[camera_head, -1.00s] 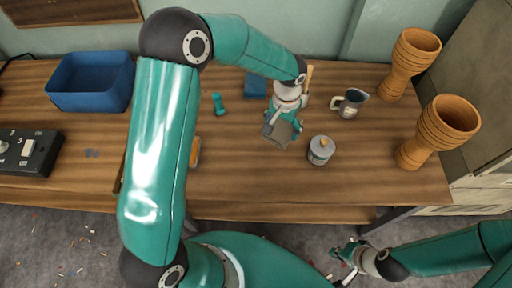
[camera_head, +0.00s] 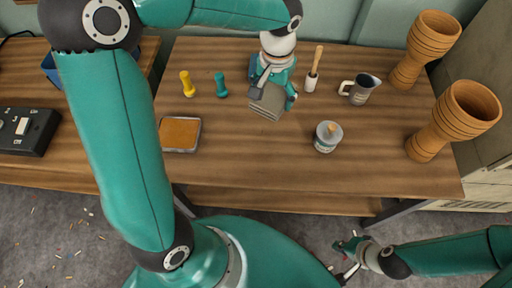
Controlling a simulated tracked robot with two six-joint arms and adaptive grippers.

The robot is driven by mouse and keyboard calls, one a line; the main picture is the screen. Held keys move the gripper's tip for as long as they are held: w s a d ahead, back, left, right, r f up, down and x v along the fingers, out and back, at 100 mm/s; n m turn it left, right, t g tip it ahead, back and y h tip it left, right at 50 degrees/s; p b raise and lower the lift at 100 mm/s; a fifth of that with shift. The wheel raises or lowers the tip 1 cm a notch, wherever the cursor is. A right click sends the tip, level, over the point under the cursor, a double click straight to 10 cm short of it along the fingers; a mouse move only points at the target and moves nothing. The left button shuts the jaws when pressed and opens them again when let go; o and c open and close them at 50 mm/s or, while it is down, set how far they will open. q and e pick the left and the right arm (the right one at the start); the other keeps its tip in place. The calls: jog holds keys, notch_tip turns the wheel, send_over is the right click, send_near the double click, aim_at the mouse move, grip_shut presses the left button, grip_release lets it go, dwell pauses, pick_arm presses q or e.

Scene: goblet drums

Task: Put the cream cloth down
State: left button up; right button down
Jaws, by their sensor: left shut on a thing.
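The cream cloth (camera_head: 267,105), a small greyish folded piece, is in my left gripper (camera_head: 270,89) over the back middle of the wooden table (camera_head: 300,168). The gripper is shut on it, and its fingers cover the cloth's upper part. I cannot tell whether the cloth's lower edge touches the table. My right gripper (camera_head: 347,260) is open and empty, low in front of the table, over the floor.
Near the cloth stand a lidded jar (camera_head: 327,138), a wooden-handled brush (camera_head: 315,70), a metal jug (camera_head: 361,88), and teal (camera_head: 221,86) and yellow (camera_head: 187,84) pieces. An orange-filled tray (camera_head: 180,134) lies left. Two goblet drums (camera_head: 453,120) (camera_head: 425,48) stand right.

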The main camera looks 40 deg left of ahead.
pick_arm(q)
notch_tip(320, 180, up, 4)
jog(key=b, duration=0.2)
send_over(254, 145)
jog(key=shift+w+f+n, duration=0.2)
jog(key=shift+w+n, duration=0.1)
jog(key=shift+w, duration=0.15)
jog(key=f+b, duration=0.1)
jog(key=f, duration=0.5)
jog(key=f+b, duration=0.1)
jog(key=f, duration=0.6)
jog(key=s+f+b, duration=0.1)
jog(key=f+b, duration=0.1)
jog(key=f, duration=0.4)
jog(key=shift+f, duration=0.15)
jog(key=shift+w, duration=0.1)
jog(key=shift+f+b, duration=0.2)
jog(key=shift+b, duration=0.1)
jog(key=o, duration=1.1)
jog(key=shift+r, duration=0.1)
jog(key=shift+r, duration=0.1)
